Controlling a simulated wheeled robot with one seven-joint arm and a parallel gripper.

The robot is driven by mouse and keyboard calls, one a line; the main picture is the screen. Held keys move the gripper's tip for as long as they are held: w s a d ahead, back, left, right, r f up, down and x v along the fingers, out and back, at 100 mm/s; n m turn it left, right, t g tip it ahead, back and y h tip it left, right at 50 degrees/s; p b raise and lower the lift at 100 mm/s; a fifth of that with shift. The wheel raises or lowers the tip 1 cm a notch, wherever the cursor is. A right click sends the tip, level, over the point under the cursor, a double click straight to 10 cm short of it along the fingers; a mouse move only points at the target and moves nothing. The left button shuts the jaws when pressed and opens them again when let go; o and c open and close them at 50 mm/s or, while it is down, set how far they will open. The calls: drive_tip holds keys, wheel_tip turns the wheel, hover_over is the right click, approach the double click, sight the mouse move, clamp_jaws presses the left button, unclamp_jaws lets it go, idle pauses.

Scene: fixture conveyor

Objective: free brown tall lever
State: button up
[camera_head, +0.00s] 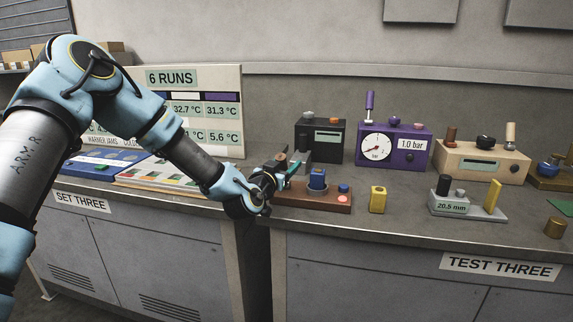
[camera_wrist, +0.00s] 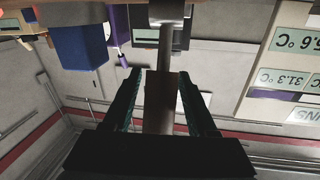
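The tall lever shows in the wrist view as a brown handle (camera_wrist: 161,100) on a grey stem (camera_wrist: 166,50). The stem runs up to a light grey mount at the picture's top. My gripper (camera_wrist: 161,76) has one dark teal finger on each side of the handle. A narrow gap shows beside the handle, so the fingers look open around it. In the head view my gripper (camera_head: 292,168) is at the left end of a brown base (camera_head: 325,200) with blue parts. The lever is hard to make out there among the fingers.
A blue block (camera_wrist: 78,45) stands beside the stem in the wrist view. Behind my gripper are a black box (camera_head: 320,140) and a purple gauge box (camera_head: 393,145). A yellow block (camera_head: 378,199) and a grey gauge fixture (camera_head: 465,205) stand to the right.

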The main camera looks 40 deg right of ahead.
clamp_jaws()
idle(1.1)
